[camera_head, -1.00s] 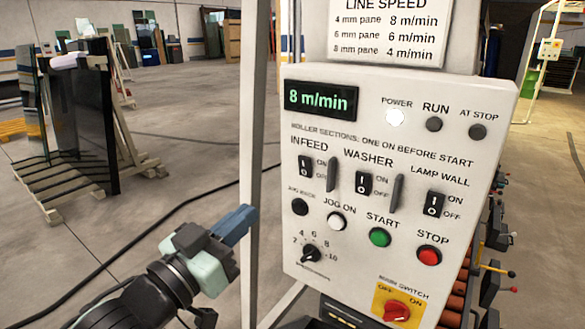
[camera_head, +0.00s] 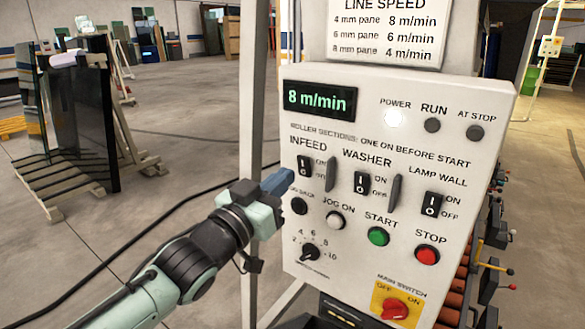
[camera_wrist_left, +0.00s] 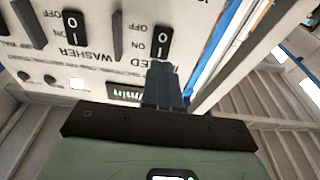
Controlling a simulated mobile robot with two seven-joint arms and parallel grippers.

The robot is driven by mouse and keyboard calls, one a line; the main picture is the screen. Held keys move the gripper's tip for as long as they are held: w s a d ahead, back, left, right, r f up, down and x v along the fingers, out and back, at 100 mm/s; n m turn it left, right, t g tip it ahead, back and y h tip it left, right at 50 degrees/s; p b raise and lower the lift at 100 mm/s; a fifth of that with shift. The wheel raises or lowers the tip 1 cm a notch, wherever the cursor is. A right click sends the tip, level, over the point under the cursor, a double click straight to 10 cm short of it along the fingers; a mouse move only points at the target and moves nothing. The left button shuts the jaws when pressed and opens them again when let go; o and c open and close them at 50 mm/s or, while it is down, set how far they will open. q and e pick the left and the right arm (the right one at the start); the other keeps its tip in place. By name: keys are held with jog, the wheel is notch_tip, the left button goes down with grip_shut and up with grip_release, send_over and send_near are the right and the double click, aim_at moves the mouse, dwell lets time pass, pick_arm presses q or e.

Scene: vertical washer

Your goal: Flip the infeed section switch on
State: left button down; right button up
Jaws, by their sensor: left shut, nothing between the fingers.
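The infeed switch (camera_head: 304,167) is a black rocker with I and O marks at the upper left of the white control panel, below the INFEED label. It also shows upside down in the left wrist view (camera_wrist_left: 165,36). I cannot tell for sure which way it is tipped. My left gripper (camera_head: 284,180) is shut and empty, its blue fingers pointing at the panel just left of and below the switch. In the left wrist view the closed fingertips (camera_wrist_left: 161,68) lie just under the rocker's end; I cannot tell whether they touch. My right gripper is not in view.
The washer switch (camera_head: 361,183) and lamp wall switch (camera_head: 431,205) sit to the right, with upright guards (camera_head: 332,174) between rockers. Buttons lie below, including green START (camera_head: 379,236) and red STOP (camera_head: 427,255). A grey post (camera_head: 254,90) stands left of the panel.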

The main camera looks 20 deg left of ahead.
aim_at(302, 161)
pick_arm(q)
jog(key=shift+x, duration=1.85)
